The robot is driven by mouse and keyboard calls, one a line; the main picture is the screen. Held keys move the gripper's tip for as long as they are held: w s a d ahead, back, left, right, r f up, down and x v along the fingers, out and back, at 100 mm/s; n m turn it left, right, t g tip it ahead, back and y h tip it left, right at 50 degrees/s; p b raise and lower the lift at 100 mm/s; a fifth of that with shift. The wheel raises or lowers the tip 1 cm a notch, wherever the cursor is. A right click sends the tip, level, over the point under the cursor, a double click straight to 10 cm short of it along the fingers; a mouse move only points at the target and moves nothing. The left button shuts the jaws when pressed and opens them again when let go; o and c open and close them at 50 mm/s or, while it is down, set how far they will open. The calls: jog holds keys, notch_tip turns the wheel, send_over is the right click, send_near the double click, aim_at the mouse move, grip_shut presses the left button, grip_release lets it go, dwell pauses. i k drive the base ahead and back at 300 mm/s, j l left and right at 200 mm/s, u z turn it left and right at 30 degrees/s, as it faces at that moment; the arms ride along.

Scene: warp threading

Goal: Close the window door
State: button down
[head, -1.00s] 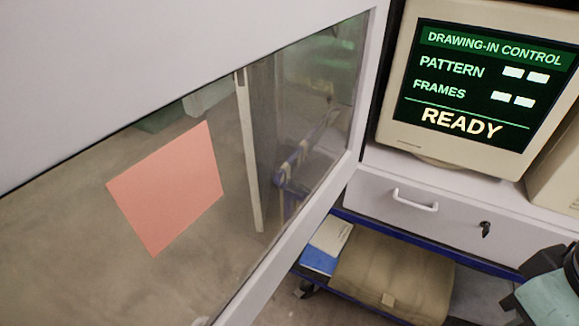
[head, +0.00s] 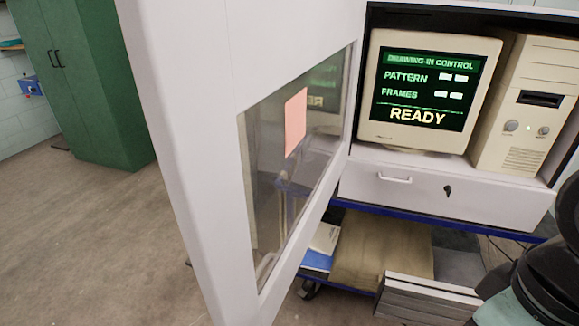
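The window door (head: 190,130) is a white panel with a glass pane and a pink note (head: 295,122) on the glass. In the head view it stands open, swung out toward me at the left of the white cabinet. Its hinge side is beside the monitor (head: 425,92), which reads READY. The cabinet opening is uncovered. Dark and teal parts of my arm show at the lower right edge, in front of the cabinet and apart from the door. My gripper's fingers are not in view.
A beige computer tower (head: 528,105) stands right of the monitor. A blue-edged cart with a tan bundle (head: 380,250) and stacked grey items (head: 430,300) sits underneath. A green cabinet (head: 90,75) stands far left, with bare floor before it.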

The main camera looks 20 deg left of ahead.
aim_at(197, 66)
jog(key=k+j, duration=0.15)
jog(key=j, duration=0.15)
jog(key=k+j, duration=0.15)
jog(key=j, duration=0.15)
jog(key=k+j, duration=0.15)
jog(key=j, duration=0.9)
